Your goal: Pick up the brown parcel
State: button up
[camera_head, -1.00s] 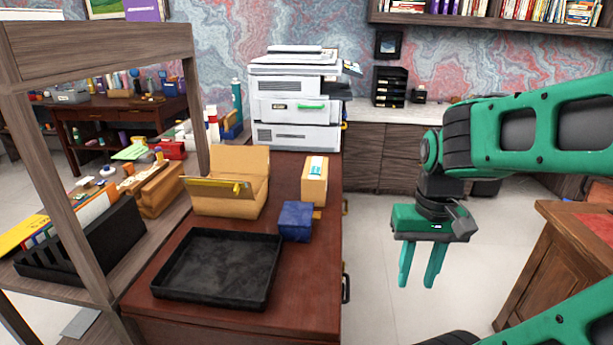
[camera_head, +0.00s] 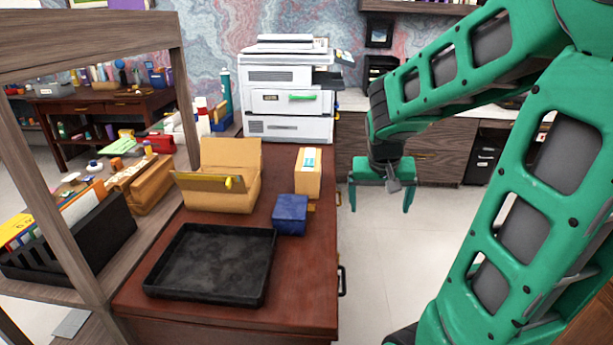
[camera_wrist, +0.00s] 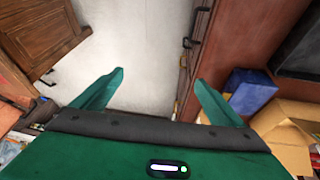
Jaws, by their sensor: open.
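The brown parcel (camera_head: 308,182), an upright tan box with a white and blue label, stands on the red-brown desk (camera_head: 215,316) near its right edge, behind a blue box (camera_head: 290,216). My gripper (camera_head: 379,209) is open and empty, pointing down over the floor to the right of the parcel, apart from it. In the wrist view my open fingers (camera_wrist: 160,77) have only floor and the desk's side between and beyond them.
An open cardboard box (camera_head: 215,196) stands left of the parcel. A black tray (camera_head: 262,282) lies at the desk's front. A white printer (camera_head: 287,100) stands behind. A wooden shelf frame (camera_head: 60,200) rises at the left. The floor right of the desk is clear.

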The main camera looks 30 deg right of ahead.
jog(key=w+d+f+t+h, duration=0.1)
jog(key=w+d+t+h, duration=0.1)
jog(key=w, duration=0.8)
jog(key=w+d+t+h, duration=0.1)
jog(key=w+t, duration=0.1)
jog(key=w, duration=0.7)
jog(key=n+t, duration=0.1)
jog(key=t, duration=0.3)
send_near(309, 159)
jog(key=shift+w+f+h, duration=0.35)
jog(key=shift+f+h, duration=0.05)
jog(key=shift+f, duration=0.3)
jog(key=x, duration=1.1)
jog(key=shift+w+r, duration=0.1)
jog(key=shift+r, duration=0.05)
jog(key=c, duration=1.9)
jog(key=shift+r, duration=0.1)
